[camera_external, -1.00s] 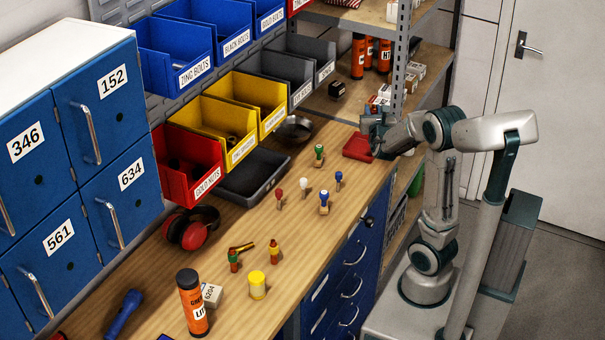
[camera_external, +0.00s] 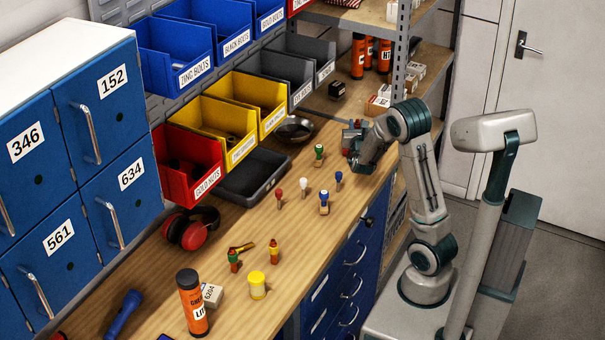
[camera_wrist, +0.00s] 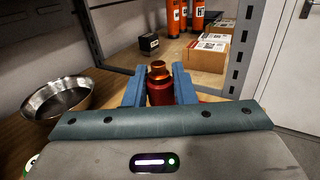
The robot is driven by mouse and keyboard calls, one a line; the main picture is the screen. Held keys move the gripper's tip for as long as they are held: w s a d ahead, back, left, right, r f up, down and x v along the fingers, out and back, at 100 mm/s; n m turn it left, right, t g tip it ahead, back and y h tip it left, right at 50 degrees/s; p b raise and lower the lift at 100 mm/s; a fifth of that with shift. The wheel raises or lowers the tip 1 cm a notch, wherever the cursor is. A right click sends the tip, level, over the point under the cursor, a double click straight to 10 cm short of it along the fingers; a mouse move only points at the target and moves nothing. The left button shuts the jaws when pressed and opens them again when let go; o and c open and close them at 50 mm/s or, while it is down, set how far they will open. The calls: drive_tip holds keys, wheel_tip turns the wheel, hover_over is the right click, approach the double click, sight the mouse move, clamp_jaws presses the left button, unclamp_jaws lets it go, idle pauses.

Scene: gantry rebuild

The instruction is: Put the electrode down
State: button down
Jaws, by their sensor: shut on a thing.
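My gripper (camera_external: 354,140) is low over the far end of the wooden bench (camera_external: 345,205), near the shelf rack. In the wrist view its blue fingers (camera_wrist: 158,80) are shut on the electrode (camera_wrist: 159,92), a red cylinder with a coppery top, which stands roughly upright between them. The electrode's lower end is hidden by my gripper body, so I cannot tell whether it touches anything.
A metal bowl (camera_wrist: 57,92) is left of my gripper. Behind stand a rack post (camera_wrist: 242,45), a black box (camera_wrist: 149,42) and cartons (camera_wrist: 208,50). Small coloured-headed pegs, such as a green one (camera_external: 319,153) and a blue one (camera_external: 338,180), stand on the bench nearby.

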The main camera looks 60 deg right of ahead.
drive_tip(key=shift+w+a+f, duration=0.2)
drive_tip(key=shift+w+f, duration=0.15)
drive_tip(key=shift+w, duration=0.05)
drive_tip(key=shift+f, duration=1.85)
drive_tip(key=shift+f, duration=0.1)
drive_tip(key=shift+f, duration=0.15)
drive_tip(key=c, duration=1.2)
unclamp_jaws()
